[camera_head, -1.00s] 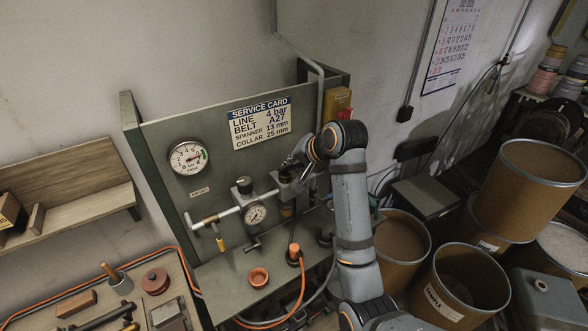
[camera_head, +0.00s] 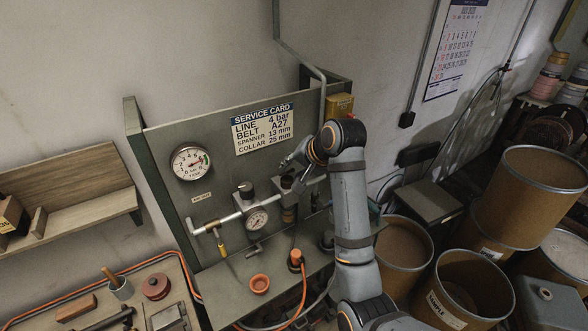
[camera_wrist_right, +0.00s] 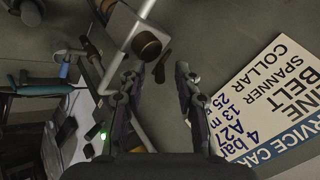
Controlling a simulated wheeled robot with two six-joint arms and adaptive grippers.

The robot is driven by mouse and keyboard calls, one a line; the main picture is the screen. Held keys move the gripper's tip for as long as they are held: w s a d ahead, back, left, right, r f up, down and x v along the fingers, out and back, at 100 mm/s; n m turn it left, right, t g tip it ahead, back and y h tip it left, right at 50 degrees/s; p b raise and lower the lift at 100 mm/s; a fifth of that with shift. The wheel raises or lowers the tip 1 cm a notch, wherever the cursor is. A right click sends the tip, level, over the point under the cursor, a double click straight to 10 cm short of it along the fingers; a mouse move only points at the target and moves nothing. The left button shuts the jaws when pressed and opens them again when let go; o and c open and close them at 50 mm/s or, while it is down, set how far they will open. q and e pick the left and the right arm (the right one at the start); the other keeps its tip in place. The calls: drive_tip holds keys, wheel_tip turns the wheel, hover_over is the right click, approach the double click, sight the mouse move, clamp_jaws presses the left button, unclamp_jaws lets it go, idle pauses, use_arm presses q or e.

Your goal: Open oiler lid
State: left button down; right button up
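The oiler (camera_head: 287,183) appears to be the grey block with an amber bowl (camera_head: 288,214) at the right of the pipe assembly on the panel. My right gripper (camera_head: 291,160) is just above it, and its arm partly covers the right side. In the right wrist view my right gripper (camera_wrist_right: 158,82) has its two fingers apart with nothing held. A round dark cap with a brownish top (camera_wrist_right: 148,44) is beyond the left finger. A small dark piece (camera_wrist_right: 161,66) shows between the fingertips; I cannot tell whether it is the oiler lid. My left gripper is out of view.
The service card (camera_head: 263,128) is on the panel above. An orange cup (camera_head: 259,284) and orange hose plug (camera_head: 296,258) are on the shelf below. Several drums (camera_head: 462,289) are at right.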

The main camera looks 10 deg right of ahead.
drive_tip(key=v, duration=0.7)
drive_tip(key=shift+s+r, duration=0.2)
